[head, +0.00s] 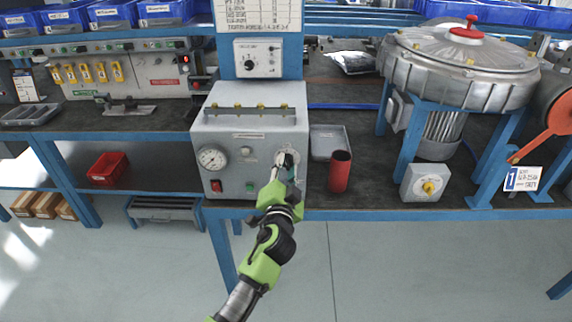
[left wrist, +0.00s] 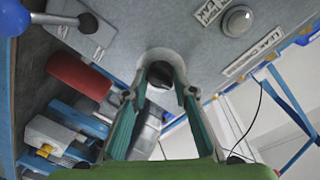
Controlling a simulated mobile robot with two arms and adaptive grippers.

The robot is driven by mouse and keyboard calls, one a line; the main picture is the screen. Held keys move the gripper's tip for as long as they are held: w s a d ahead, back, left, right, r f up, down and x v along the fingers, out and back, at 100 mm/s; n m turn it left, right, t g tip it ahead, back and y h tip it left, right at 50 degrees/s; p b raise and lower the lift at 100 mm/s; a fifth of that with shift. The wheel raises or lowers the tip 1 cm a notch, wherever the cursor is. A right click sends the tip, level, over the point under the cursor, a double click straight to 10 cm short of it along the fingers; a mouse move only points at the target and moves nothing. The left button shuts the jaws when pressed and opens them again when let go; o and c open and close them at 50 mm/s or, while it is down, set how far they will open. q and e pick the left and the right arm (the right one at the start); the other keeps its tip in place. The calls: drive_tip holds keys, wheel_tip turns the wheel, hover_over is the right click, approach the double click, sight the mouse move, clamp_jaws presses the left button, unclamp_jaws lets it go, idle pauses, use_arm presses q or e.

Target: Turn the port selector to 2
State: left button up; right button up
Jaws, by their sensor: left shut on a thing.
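The port selector (head: 287,156) is on a light plate at the right of the grey test box's (head: 225,165) front face. In the head view its handle is mostly hidden by my left gripper (head: 283,176), which comes up from below. In the left wrist view the fingers of my left gripper (left wrist: 160,85) come together on a rounded grey part with a dark middle, close to the box's face. They are shut on the selector's handle. Its pointing position and port numbers cannot be read. My right gripper is not in view.
A red cylinder (head: 340,171) stands just right of the box, in front of a grey tray (head: 328,141). A small box with a yellow knob (head: 430,188) and a large blower (head: 460,65) are farther right. A pressure gauge (head: 211,158) is on the box's left.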

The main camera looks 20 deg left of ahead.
use_arm(q)
drive_tip(key=shift+r+m+p, duration=0.1)
drive_tip(key=shift+m+p, duration=0.25)
drive_tip(key=shift+m, duration=0.65)
drive_tip(key=o, duration=1.1)
drive_tip(key=v, duration=1.2)
drive_tip(key=shift+r, duration=0.1)
